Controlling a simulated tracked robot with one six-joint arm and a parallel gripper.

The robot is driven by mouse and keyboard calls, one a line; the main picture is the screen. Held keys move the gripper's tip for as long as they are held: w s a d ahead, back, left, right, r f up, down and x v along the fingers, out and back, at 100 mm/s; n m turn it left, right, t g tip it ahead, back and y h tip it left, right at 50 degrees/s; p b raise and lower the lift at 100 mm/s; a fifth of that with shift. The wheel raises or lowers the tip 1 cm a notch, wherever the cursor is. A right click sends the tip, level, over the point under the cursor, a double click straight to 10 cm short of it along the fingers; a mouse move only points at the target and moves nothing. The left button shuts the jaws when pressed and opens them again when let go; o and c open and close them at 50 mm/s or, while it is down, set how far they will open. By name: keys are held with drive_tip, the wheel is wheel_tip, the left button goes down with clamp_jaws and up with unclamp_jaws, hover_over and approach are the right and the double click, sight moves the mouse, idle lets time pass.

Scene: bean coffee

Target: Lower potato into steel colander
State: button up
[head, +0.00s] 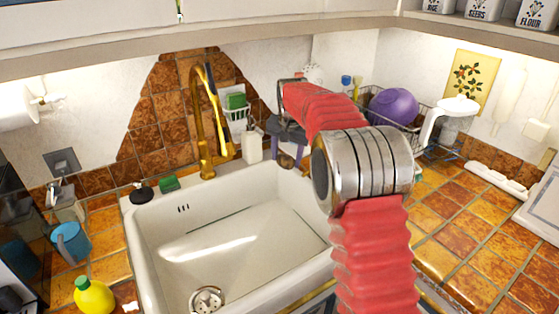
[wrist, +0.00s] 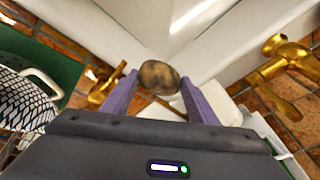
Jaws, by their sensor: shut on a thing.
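In the wrist view, a brown, dark-mottled potato (wrist: 159,76) sits between the purple fingertips of my gripper (wrist: 158,80), which is shut on it. White surfaces that look like the sink's rim and wall show behind it. In the head view, my gripper (head: 287,158) points down near the back right corner of the sink, with a small brown shape between its fingers.
The white sink (head: 240,225) is empty in its visible part. A gold faucet (head: 204,150) rises at its back edge, with a soap bottle (head: 252,145) to its right. A purple bowl (head: 393,108) sits in the dish rack (head: 428,118). A yellow bottle (head: 95,297) stands front left.

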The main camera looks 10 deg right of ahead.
drive_tip(key=s+d+r, duration=0.2)
drive_tip(key=d, duration=0.8)
drive_tip(key=s+d+r, duration=0.2)
drive_tip(key=s+d, duration=0.1)
drive_tip(key=d, duration=0.7)
drive_tip(key=s+d+r, duration=0.2)
drive_tip(key=s+d, duration=0.1)
drive_tip(key=d, duration=0.7)
drive_tip(key=shift+d+r, duration=0.2)
drive_tip(key=shift+d, duration=0.05)
drive_tip(key=shift+s, duration=0.1)
drive_tip(key=shift+f, duration=0.2)
drive_tip(key=shift+f, duration=3.85)
drive_tip(key=shift+f, duration=0.85)
